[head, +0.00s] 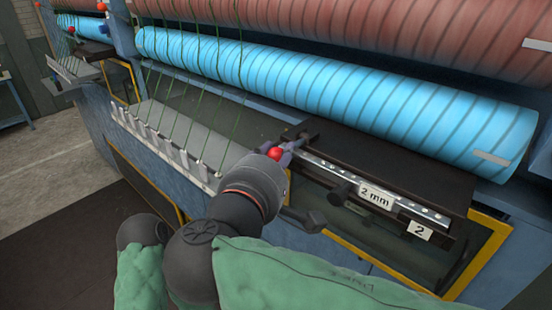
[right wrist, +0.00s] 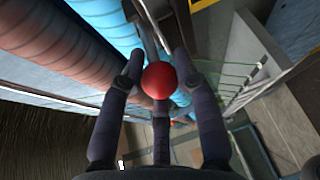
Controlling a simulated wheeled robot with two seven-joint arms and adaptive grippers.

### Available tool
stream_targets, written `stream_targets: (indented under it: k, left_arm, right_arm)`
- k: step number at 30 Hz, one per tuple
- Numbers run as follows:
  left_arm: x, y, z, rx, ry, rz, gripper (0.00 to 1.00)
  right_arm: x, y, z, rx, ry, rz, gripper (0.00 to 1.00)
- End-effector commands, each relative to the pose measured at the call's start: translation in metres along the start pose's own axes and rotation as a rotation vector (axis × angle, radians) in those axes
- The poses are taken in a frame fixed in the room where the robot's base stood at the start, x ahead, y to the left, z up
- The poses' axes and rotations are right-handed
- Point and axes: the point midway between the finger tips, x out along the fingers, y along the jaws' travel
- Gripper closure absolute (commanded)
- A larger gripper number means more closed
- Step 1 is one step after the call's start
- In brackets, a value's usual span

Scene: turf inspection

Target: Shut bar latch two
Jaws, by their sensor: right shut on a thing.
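The latch's red knob (head: 275,153) is at the left end of the metal bar (head: 350,180), which carries a "2 mm" label (head: 377,196) and a "2" plate (head: 419,230). My right gripper (head: 281,151) is shut on the knob, its dark fingers around it. In the right wrist view the red knob (right wrist: 158,81) sits between the fingers, with a grey metal lever (right wrist: 152,30) beyond it. The gripper's body hides part of the latch in the head view, and I cannot tell how far the latch is closed. My left gripper is out of view.
A blue roll (head: 330,85) runs just behind the bar, with a pinkish roll (head: 400,35) above it. Green yarns (head: 205,95) hang to a grey guide rail (head: 165,140) on the left. A dark handle (head: 303,218) projects below the bar.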

Motion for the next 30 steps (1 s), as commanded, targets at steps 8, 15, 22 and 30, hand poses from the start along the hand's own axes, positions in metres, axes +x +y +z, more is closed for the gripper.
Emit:
stream_targets:
  k: [8,15,22,30]
  left_arm:
    - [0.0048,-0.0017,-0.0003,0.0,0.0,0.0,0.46]
    - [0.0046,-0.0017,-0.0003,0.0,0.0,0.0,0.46]
    - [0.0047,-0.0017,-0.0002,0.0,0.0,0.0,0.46]
    - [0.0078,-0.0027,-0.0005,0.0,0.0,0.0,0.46]
  right_arm:
    - [0.0015,-0.0082,-0.0014,-0.005,-0.002,-0.012,1.0]
    - [0.0018,-0.0089,-0.0016,-0.007,-0.002,-0.013,1.0]
    - [0.0016,-0.0077,-0.0013,-0.006,-0.002,-0.01,0.44]
    - [0.0001,-0.0049,-0.0009,-0.002,0.0,-0.006,0.44]
